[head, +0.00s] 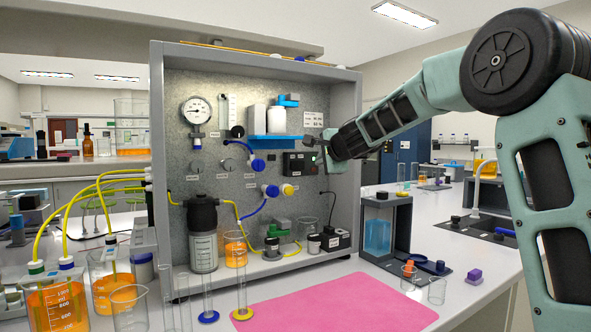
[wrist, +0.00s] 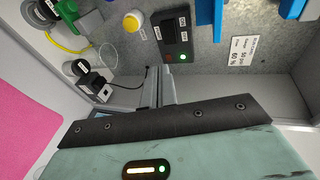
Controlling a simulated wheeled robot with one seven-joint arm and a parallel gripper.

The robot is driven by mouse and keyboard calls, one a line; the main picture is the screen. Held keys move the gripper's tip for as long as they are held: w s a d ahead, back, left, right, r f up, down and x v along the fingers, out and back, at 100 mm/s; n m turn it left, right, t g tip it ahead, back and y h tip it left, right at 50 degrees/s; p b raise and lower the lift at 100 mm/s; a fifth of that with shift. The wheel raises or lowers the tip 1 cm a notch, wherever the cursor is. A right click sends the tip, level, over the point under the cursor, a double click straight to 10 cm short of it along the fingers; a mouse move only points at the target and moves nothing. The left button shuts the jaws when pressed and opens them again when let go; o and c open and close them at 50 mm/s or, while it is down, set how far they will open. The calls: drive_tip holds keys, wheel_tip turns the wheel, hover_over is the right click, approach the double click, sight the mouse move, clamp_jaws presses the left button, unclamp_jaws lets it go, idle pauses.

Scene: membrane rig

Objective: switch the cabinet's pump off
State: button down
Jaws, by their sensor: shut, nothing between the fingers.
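The grey metal cabinet (head: 357,120) stands open on the bench. A black switch box (head: 296,164) is mounted on its back panel, with a small green light at its upper right. My gripper (head: 327,147) is shut and empty, at the right side of the box. In the wrist view my gripper (wrist: 167,74) has its tips close to the box's lower end; I cannot tell whether they touch it.
A blue shelf (head: 274,141) with white containers sits above the box. A power block (head: 336,239) stands on the cabinet floor.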

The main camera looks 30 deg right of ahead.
sight(303, 164)
drive_tip(key=p+x, duration=0.2)
drive_tip(key=x, duration=0.2)
drive_tip(key=r+p+x, duration=0.1)
drive_tip(key=p+x, duration=0.1)
drive_tip(key=x, duration=0.3)
drive_tip(key=p+x, duration=0.2)
drive_tip(key=x, duration=0.2)
drive_tip(key=shift+w+d+r, duration=0.2)
drive_tip(key=shift+w+d, duration=0.15)
drive_tip(key=shift+w, duration=0.25)
drive_tip(key=shift+w+d+n+y, duration=0.3)
drive_tip(key=shift+w+n+y, duration=0.1)
drive_tip(key=shift+y, duration=0.2)
drive_tip(key=shift+w+d+r+n+y, duration=0.1)
drive_tip(key=shift+d+n+y, duration=0.05)
drive_tip(key=shift+n+y, duration=0.5)
drive_tip(key=shift+d+r+n+y, duration=0.15)
drive_tip(key=shift+n+y, duration=0.3)
drive_tip(key=shift+y, duration=0.3)
drive_tip(key=shift+r, duration=0.1)
drive_tip(key=shift+b, duration=0.3)
